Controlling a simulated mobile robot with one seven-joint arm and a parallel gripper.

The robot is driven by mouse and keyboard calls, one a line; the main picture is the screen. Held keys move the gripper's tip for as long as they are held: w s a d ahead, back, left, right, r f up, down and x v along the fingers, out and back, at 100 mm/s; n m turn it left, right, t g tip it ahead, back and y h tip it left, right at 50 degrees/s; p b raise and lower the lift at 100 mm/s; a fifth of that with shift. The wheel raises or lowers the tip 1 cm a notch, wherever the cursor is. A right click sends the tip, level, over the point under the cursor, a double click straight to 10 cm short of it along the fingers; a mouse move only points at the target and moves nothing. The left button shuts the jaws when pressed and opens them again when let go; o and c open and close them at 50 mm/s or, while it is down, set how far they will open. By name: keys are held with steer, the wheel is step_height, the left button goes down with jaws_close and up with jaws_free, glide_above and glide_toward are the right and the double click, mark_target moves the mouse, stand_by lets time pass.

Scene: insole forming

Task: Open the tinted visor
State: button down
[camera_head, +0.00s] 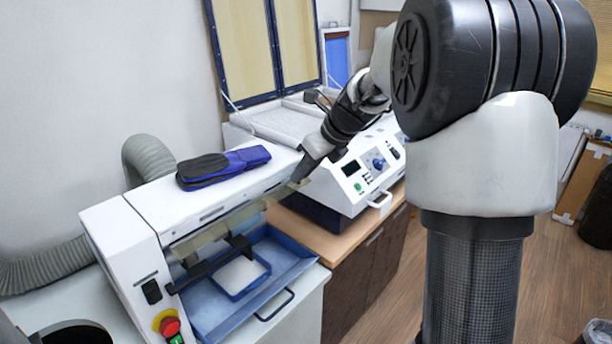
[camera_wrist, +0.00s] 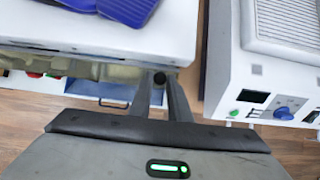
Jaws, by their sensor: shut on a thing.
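The tinted visor (camera_head: 222,225) is a see-through yellowish-brown panel along the front of the white machine (camera_head: 150,205). It slants outward from under the machine's top, above the blue tray (camera_head: 210,310), so the opening beneath it shows. In the wrist view the visor (camera_wrist: 118,74) lies left of the fingers. My gripper (camera_head: 299,178) is at the visor's right end, shut on its edge near the machine's right front corner. In the wrist view the fingers of my gripper (camera_wrist: 163,80) come close together at a dark round knob; the exact contact is partly hidden.
Blue and black insoles or pads (camera_head: 222,166) lie on the machine's top. A second white machine (camera_head: 350,175) with a blue knob stands close on the right, past a narrow gap. A red button (camera_head: 170,326) is at the front left. A grey hose (camera_head: 150,158) runs behind.

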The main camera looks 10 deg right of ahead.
steer(key=shift+w+a+r+g+h, duration=0.25)
steer(key=shift+w+r+g+h, duration=0.2)
steer(key=shift+g+h, duration=0.3)
steer(key=c, duration=1.7)
jaws_free()
steer(key=shift+g, duration=0.25)
steer(key=shift+o, duration=0.2)
steer(key=shift+s, duration=0.1)
steer(key=shift+r, duration=0.1)
steer(key=v, duration=1.7)
steer(key=shift+s+r, duration=0.1)
steer(key=shift+s, duration=0.05)
